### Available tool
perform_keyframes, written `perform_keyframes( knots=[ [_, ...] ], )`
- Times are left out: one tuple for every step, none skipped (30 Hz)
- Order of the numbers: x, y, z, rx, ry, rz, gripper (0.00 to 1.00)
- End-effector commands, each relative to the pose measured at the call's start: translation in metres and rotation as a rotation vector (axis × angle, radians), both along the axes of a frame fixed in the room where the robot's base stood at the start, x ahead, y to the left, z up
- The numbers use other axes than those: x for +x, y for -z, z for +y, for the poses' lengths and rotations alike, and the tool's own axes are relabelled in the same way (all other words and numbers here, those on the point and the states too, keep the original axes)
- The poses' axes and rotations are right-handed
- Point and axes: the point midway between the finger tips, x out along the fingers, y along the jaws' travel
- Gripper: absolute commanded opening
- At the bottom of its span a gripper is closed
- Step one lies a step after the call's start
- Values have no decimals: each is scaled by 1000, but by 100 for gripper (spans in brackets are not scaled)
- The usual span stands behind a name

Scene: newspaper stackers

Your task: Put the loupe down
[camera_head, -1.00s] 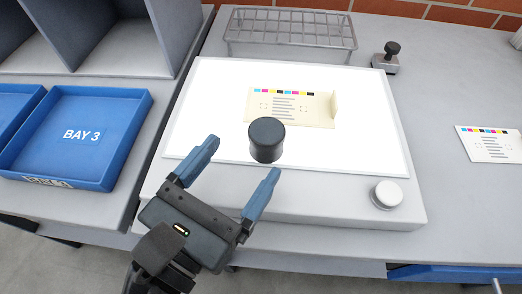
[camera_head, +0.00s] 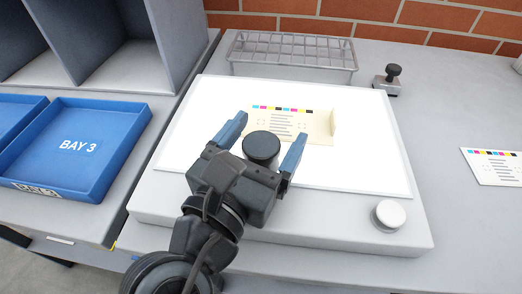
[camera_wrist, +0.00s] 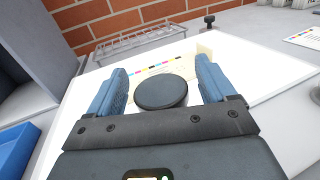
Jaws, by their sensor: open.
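The loupe (camera_head: 262,147) is a dark, short cylinder standing upright on the lit white panel, at the near edge of a cream printed card (camera_head: 300,128). My gripper (camera_head: 262,136) is open, with one blue finger on each side of the loupe. In the wrist view the loupe's round top (camera_wrist: 161,92) lies between the two fingertips (camera_wrist: 160,80), with a gap visible on both sides.
The light table (camera_head: 345,215) has a white knob (camera_head: 389,215) at its near right corner. A wire rack (camera_head: 292,55) and a small dark-handled tool (camera_head: 389,80) stand behind it. A blue BAY 3 tray (camera_head: 80,148) is at left. Another colour card (camera_head: 494,166) lies at right.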

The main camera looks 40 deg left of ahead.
Motion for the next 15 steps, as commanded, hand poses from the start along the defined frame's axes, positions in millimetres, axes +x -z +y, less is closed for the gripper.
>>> perform_keyframes(
  knots=[
    [4, 0, 1, 0, 1, 0, 84],
    [5, 0, 1, 1, 1, 0, 84],
    [7, 0, 1, 1, 1, 1, 84],
    [7, 0, 2, 1, 1, 1, 84],
    [8, 0, 2, 1, 0, 1, 84],
    [8, 0, 2, 1, 0, 1, 84],
    [7, 0, 2, 0, 0, 1, 84],
    [7, 0, 2, 0, 0, 1, 84],
    [7, 0, 2, 0, 0, 1, 84],
    [7, 0, 2, 0, 0, 1, 83],
    [7, 0, 2, 0, 0, 1, 80],
    [7, 0, 2, 0, 0, 1, 76],
    [7, 0, 2, 0, 0, 1, 73],
    [7, 0, 2, 0, 0, 1, 70],
    [7, 0, 2, 0, 0, 1, 67]
  ],
)
